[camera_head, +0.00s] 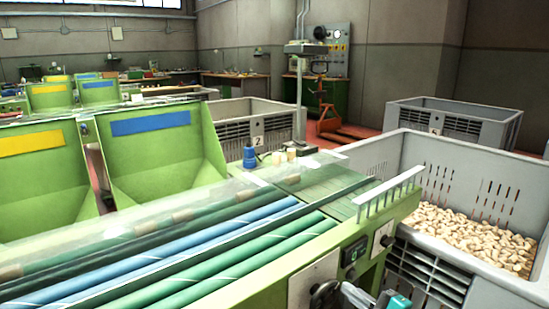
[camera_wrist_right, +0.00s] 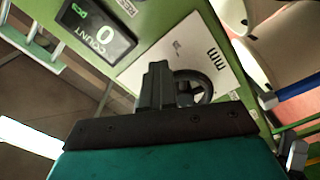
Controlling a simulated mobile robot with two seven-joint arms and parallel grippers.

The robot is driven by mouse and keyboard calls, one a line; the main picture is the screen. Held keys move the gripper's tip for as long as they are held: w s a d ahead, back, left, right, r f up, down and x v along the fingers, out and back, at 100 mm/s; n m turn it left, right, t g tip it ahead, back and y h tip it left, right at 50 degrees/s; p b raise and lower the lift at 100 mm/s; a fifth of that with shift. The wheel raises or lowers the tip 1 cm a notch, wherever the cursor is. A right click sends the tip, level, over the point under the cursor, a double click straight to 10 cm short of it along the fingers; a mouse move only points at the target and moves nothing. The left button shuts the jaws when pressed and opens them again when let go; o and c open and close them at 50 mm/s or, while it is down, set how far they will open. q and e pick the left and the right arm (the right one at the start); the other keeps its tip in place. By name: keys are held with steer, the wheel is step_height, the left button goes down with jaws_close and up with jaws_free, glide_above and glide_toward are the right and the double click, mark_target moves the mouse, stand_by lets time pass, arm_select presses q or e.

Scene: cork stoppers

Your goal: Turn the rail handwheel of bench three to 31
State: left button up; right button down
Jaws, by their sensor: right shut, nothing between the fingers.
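The black rail handwheel (camera_wrist_right: 196,88) sits in front of a white plate (camera_wrist_right: 172,60) marked "mm" in the right wrist view. My right gripper (camera_wrist_right: 157,70) is shut and empty. Its dark fingers overlap the left part of the wheel in that view; I cannot tell whether they touch it. In the head view the handwheel (camera_head: 324,294) is a dark shape at the bottom edge, partly cut off, with the white plate (camera_head: 312,281) behind it. The teal body of my right gripper is just right of it. No scale number is readable. My left gripper is not in view.
A counter display (camera_wrist_right: 96,27) reading 0 is on the green bench front near the plate. The bench (camera_head: 270,262) carries blue and green rollers. A grey crate (camera_head: 440,272) of corks stands close on the right. Green hoppers (camera_head: 155,160) stand at the left.

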steer(key=p+v, duration=0.2)
steer(key=v, duration=0.4)
steer(key=shift+d, duration=0.2)
steer(key=shift+w, duration=0.1)
steer(key=w+a+n+b, duration=0.3)
steer(key=w+a+n, duration=0.1)
steer(key=n, duration=0.8)
steer(key=shift+w+r+b, duration=0.25)
steer(key=shift+r+b, duration=0.05)
steer(key=shift+r, duration=0.15)
steer(key=shift+s+a, duration=0.2)
steer(key=shift+a, duration=0.1)
stand_by(1.0)
